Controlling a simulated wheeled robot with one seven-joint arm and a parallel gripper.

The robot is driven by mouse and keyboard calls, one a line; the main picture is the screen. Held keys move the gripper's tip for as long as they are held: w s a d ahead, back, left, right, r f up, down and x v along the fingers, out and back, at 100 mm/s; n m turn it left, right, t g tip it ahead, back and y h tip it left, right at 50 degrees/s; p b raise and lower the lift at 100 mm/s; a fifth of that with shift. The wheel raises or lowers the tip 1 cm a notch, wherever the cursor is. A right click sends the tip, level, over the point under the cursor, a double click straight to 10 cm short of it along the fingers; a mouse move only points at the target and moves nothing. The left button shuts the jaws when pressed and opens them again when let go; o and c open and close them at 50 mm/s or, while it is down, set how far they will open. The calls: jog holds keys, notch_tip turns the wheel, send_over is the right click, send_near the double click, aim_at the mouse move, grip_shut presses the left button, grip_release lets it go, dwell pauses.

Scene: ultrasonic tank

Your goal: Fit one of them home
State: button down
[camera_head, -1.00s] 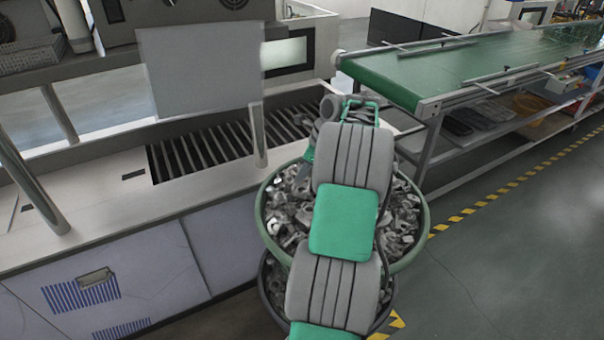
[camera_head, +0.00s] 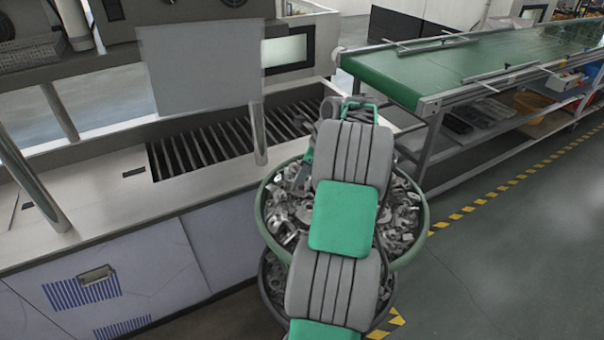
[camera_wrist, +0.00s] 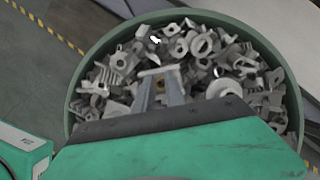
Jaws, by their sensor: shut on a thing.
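Many grey metal parts fill a round green-rimmed bin; the bin (camera_head: 262,215) stands in front of the machine in the head view, and its rim (camera_wrist: 78,85) also shows in the wrist view. My gripper (camera_wrist: 161,80) points down over the heap in the wrist view. Its two narrow fingers are shut on a small pale metal part (camera_wrist: 157,71) at their tips. How far this part is clear of the heap (camera_wrist: 205,60) I cannot tell.
A slotted dark tray or opening (camera_head: 205,150) lies in the white bench (camera_head: 110,200) to the left, with upright posts and a grey panel (camera_head: 205,65) above. A green conveyor (camera_head: 450,70) runs at the right. A second dark bin (camera_head: 275,290) sits below the green one. Floor at right is clear.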

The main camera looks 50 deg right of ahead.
jog(key=shift+f, duration=0.15)
jog(key=c, duration=1.3)
grip_release()
jog(key=p+v, duration=0.2)
jog(key=v, duration=0.6)
jog(key=shift+f, duration=0.1)
